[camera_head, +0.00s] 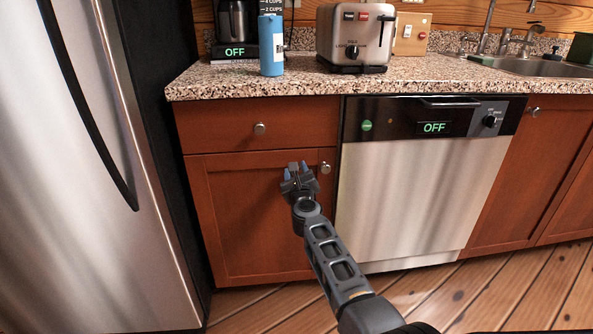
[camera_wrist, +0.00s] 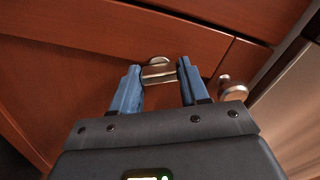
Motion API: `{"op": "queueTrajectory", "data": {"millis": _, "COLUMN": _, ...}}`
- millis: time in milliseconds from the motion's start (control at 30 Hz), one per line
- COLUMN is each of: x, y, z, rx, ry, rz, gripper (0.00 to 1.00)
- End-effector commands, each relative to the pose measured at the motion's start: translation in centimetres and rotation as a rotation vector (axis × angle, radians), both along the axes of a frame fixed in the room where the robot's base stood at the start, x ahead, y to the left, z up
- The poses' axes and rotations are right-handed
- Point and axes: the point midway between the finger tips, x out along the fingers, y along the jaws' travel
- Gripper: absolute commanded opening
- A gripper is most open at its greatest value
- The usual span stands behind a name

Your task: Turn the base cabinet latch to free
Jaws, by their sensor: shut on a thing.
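The base cabinet door (camera_head: 240,215) is brown wood and closed, left of the dishwasher. A small silver latch (camera_wrist: 158,72) sits on the cabinet front between my blue fingertips in the wrist view. My gripper (camera_head: 297,170) is at the upper right of this door, and in the wrist view my gripper (camera_wrist: 160,76) is shut on the latch. In the head view my gripper largely hides the latch, so I cannot tell its exact angle there. A round door knob (camera_head: 326,168) is just right of my gripper; it also shows in the wrist view (camera_wrist: 232,90).
A drawer (camera_head: 230,125) with a round knob is above the door. The steel dishwasher (camera_head: 420,190) stands to the right and the fridge (camera_head: 90,170) to the left. A speckled counter (camera_head: 220,82) with a toaster (camera_head: 355,38) and blue bottle (camera_head: 271,45) is above.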

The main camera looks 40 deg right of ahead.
Motion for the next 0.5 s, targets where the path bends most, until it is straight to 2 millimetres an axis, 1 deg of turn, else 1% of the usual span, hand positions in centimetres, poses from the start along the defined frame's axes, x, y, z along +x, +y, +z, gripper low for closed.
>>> {"op": "queueTrajectory", "data": {"millis": 500, "x": 0.06, "y": 0.07, "z": 0.15, "rx": -0.405, "ry": 0.275, "rz": 0.002, "gripper": 0.14}}
